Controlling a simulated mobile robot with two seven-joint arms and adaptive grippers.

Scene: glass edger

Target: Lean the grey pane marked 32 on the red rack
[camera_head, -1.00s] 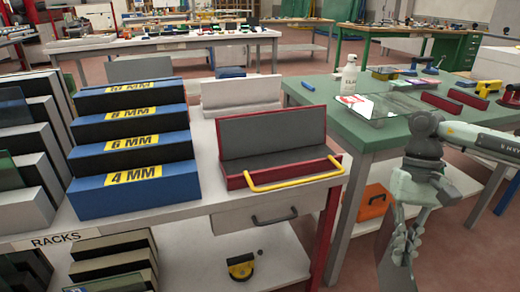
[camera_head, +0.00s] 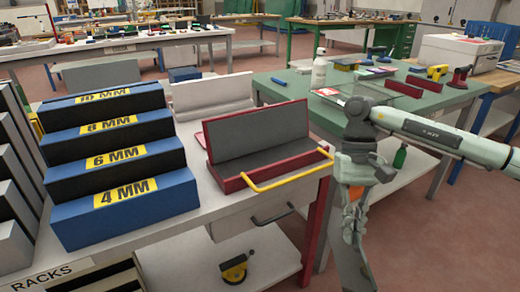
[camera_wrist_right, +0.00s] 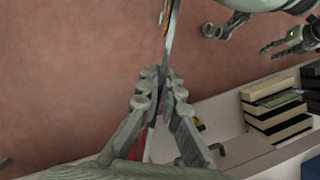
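The red rack (camera_head: 225,178) stands on the white bench, with a dark grey back and a yellow bar along its front. Nothing leans on it. My right gripper (camera_head: 350,232) is low, in front and to the right of the rack, apart from it. It is shut on a thin grey pane (camera_head: 352,270) hanging below it. In the right wrist view the closed fingers (camera_wrist_right: 160,82) grip the pane, seen nearly edge-on (camera_wrist_right: 169,38). Its mark cannot be read. My left gripper (camera_wrist_right: 238,38), at that view's upper right, has its fingers spread and seems empty.
A blue stepped rack (camera_head: 120,165) labelled 4 to 10 MM stands left of the red rack. A white rack (camera_head: 212,95) is behind it. A green table (camera_head: 430,102) with a bottle (camera_head: 319,70) is at right. A yellow tool (camera_head: 234,270) lies on the lower shelf.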

